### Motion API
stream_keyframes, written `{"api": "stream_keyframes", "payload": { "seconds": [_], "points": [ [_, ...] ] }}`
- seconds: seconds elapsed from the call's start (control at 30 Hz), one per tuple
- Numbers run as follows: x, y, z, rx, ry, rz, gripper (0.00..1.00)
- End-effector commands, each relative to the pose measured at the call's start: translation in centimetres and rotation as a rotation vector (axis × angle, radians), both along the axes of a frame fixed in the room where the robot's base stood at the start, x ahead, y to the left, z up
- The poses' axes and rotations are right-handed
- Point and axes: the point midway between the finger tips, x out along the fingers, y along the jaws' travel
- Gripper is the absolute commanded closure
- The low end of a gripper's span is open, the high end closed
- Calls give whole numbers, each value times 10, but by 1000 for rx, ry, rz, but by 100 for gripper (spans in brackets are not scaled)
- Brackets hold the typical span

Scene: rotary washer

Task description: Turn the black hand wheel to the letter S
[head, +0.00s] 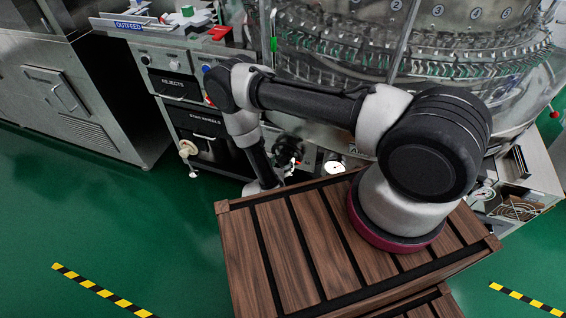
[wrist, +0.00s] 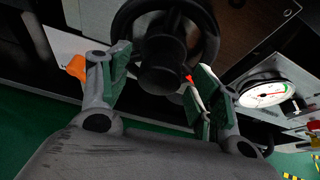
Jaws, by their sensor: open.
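The black hand wheel (wrist: 205,25) fills the top middle of the wrist view, with its round rim and a thick dark hub (wrist: 163,62) pointing towards me. A small red mark (wrist: 188,78) shows at the hub's lower right. My gripper (wrist: 160,88) is open, one finger to the left and one to the right of the hub. I cannot tell whether either pad touches it. In the head view the hand wheel (head: 288,149) is small and dark, beside my lower arm. No letter S can be read in either view.
A white dial gauge (wrist: 263,94) is close to the right finger. An orange part (wrist: 77,67) lies beyond the left finger. A slatted wooden top (head: 290,250) is in front.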

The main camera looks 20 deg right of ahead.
Motion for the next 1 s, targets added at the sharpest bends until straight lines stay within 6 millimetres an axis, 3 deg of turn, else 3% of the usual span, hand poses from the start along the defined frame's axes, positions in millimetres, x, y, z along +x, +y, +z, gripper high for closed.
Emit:
{"api": "stream_keyframes", "payload": {
  "seconds": [0.4, 0.73, 1.0],
  "points": [
    [9, -8, -5, -1, 1, 0, 37],
    [9, -8, -5, -1, 1, 0, 97],
    [9, -7, -5, -17, 12, 0, 100]
  ]
}}
